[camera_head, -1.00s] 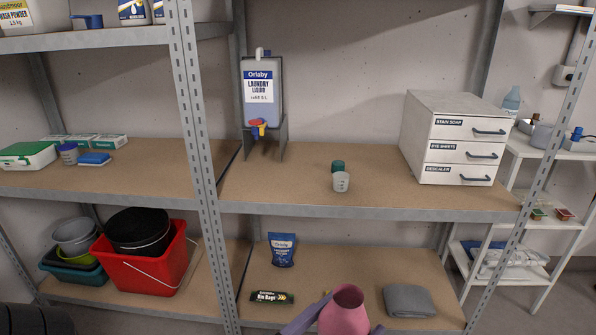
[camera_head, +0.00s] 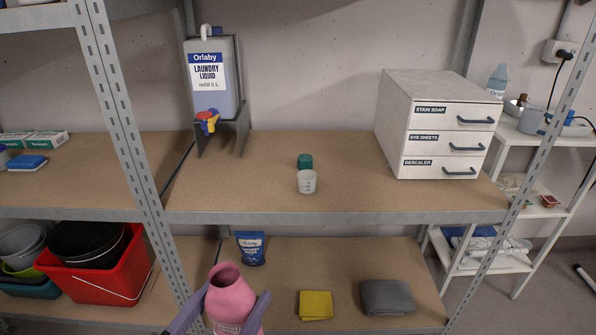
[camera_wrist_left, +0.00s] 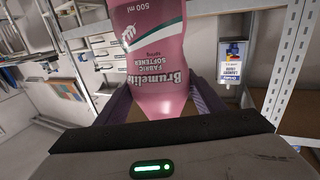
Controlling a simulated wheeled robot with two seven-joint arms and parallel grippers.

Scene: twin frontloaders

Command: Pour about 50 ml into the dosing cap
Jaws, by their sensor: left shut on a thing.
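The pink bottle (camera_head: 231,299), labelled fabric softener, 500 ml, is between the fingers of my left gripper (camera_head: 222,312), which is shut on it. Its open mouth faces up in the head view, low in front of the shelves. The bottle fills the middle of the left wrist view (camera_wrist_left: 158,70). A small clear-white cup with marks, which looks like the dosing cap (camera_head: 307,182), stands on the middle shelf, apart from the bottle. A dark green cap (camera_head: 305,161) sits just behind it. My right gripper is not in view.
The shelf's front edge (camera_head: 340,217) lies between bottle and cup. An Orlaby laundry liquid container (camera_head: 213,78) on a stand is at left, a white drawer unit (camera_head: 396,130) at right. A metal upright (camera_head: 125,130) stands left. Shelf around the cup is clear.

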